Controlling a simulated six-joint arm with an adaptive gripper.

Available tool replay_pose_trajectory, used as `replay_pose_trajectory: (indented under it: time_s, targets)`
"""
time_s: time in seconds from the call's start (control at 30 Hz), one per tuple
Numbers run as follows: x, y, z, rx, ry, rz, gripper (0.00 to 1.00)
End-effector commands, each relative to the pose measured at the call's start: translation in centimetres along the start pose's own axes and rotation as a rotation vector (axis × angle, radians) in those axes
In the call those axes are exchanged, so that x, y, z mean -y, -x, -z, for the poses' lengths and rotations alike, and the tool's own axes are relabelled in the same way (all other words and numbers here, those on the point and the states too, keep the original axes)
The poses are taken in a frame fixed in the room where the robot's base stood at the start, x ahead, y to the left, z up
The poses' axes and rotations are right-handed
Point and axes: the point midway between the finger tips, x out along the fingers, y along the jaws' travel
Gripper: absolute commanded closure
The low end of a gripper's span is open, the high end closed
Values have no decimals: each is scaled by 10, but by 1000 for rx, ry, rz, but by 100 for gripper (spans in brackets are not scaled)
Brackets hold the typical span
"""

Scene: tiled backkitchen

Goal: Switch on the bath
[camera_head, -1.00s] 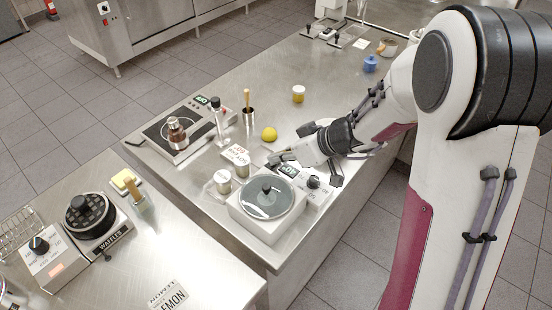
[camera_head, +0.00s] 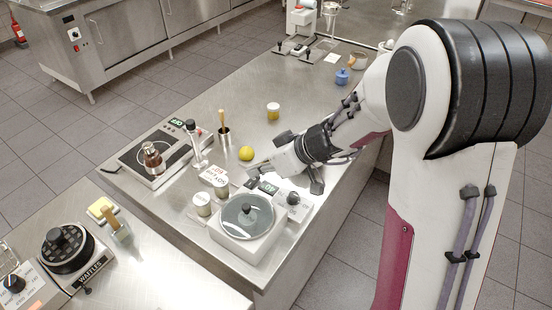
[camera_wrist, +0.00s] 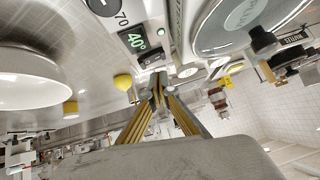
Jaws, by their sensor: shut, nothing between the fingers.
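The bath (camera_head: 244,240) is a white box with a round grey lid and black lid knob on the near counter. Its front panel has a green lit display (camera_head: 269,187) and a black dial (camera_head: 293,198). My gripper (camera_head: 254,180) is shut and empty, low beside the display end of the panel. Its fingertips (camera_wrist: 157,84) point toward the panel's edge; whether they touch is unclear.
A yellow ball (camera_head: 246,153) lies behind my gripper. A hotplate (camera_head: 160,155) with a brown bottle, a tall clear cylinder and a metal cup (camera_head: 223,136) stand to the left. A waffle iron (camera_head: 67,250) is on the other counter.

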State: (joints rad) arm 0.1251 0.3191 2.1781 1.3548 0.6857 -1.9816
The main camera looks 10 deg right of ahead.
Motion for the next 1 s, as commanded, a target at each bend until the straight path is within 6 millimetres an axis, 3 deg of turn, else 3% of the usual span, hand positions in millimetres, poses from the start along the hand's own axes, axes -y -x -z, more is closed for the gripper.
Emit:
replay_pose_trajectory:
  time_s: [0.17,1.0]
  targets:
    - [6,14,15,-2,2,0,100]
    - [22,102,12,-1,0,-1,100]
